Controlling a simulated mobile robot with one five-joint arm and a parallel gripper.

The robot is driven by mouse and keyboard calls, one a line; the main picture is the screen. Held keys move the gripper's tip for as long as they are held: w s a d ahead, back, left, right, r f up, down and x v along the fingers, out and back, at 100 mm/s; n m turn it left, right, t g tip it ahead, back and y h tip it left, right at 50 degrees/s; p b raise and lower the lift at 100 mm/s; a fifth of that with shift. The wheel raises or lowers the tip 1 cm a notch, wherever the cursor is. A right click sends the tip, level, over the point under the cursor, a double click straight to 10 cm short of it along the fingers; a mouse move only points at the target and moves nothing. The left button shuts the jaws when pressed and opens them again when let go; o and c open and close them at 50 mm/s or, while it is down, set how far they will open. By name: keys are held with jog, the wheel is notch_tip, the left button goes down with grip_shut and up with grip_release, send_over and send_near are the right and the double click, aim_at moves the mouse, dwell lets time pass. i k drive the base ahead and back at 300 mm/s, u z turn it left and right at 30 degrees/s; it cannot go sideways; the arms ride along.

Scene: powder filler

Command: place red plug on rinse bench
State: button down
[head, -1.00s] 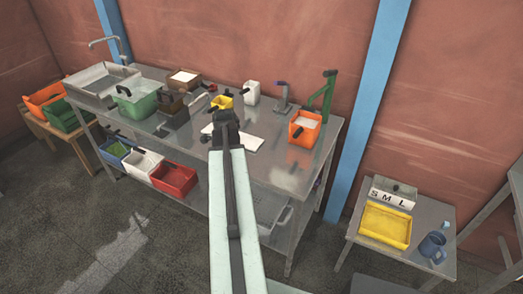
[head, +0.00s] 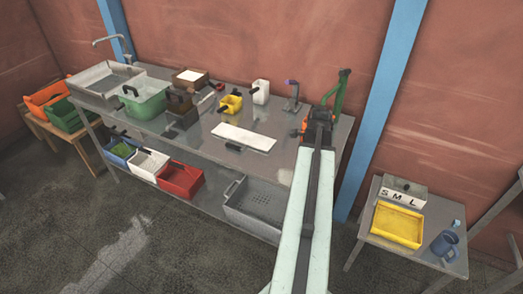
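I cannot make out a red plug for sure. A small red spot (head: 219,86) shows on the long steel bench (head: 262,172), behind the yellow scoop (head: 231,105), too small to identify. The bench carries a sink (head: 106,84) and tap at its left end, and I take it for the rinse bench, though no label shows. My gripper (head: 320,118) is over the right end of the bench, in front of the green stand (head: 338,95). It covers most of an orange container (head: 304,125). Its fingers are too dark and small to tell open from shut.
A white board (head: 243,137) lies mid-bench, with a white cup (head: 261,92) behind it. A green tub (head: 143,100) stands by the sink. Blue, white and red bins (head: 180,178) are on the lower shelf. A side table (head: 368,235) holds a yellow tray (head: 397,224) and blue mug (head: 446,244).

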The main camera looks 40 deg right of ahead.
aim_at(263, 155)
jog(key=i, duration=0.95)
